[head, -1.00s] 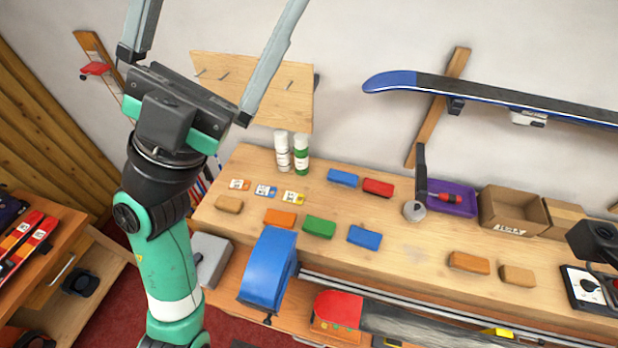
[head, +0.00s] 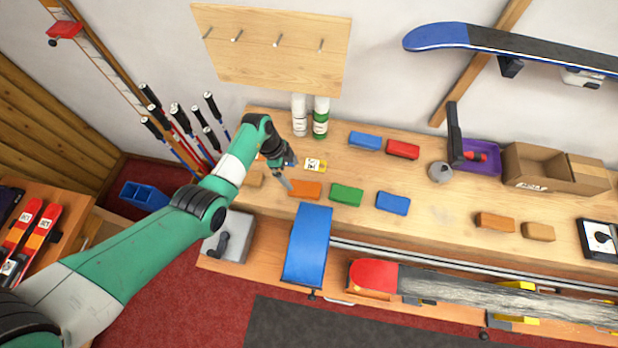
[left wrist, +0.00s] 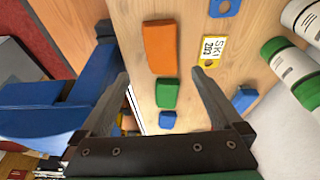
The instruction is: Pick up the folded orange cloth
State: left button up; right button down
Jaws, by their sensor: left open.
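The folded orange cloth (head: 305,190) lies flat on the wooden bench as a small block-like shape, left of a green one. In the left wrist view the orange cloth (left wrist: 160,45) lies between and beyond my fingertips, with the green piece (left wrist: 167,93) nearer the palm. My left gripper (head: 287,172) is over the left part of the bench, just left of and behind the cloth in the head view. Its two fingers (left wrist: 160,75) are spread apart with nothing between them touching; they look above the bench. My right gripper is not in view.
White and green bottles (head: 320,118) stand at the back. A blue padded piece (head: 308,245) is in front. Blue and red blocks lie to the right.

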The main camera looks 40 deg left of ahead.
pick_arm(q)
jog(key=b, duration=0.4)
send_over(305, 188)
jog(key=s+a, duration=0.1)
jog(key=a, duration=0.1)
jog(key=f, duration=0.6)
jog(key=shift+s, duration=0.2)
jog(key=b+x, duration=0.4)
jog(key=x, duration=0.1)
jog(key=shift+d+f, duration=0.1)
jog(key=shift+f, duration=0.05)
jog(key=c, duration=1.1)
notch_tip(305, 188, up, 10)
jog(key=p, duration=0.7)
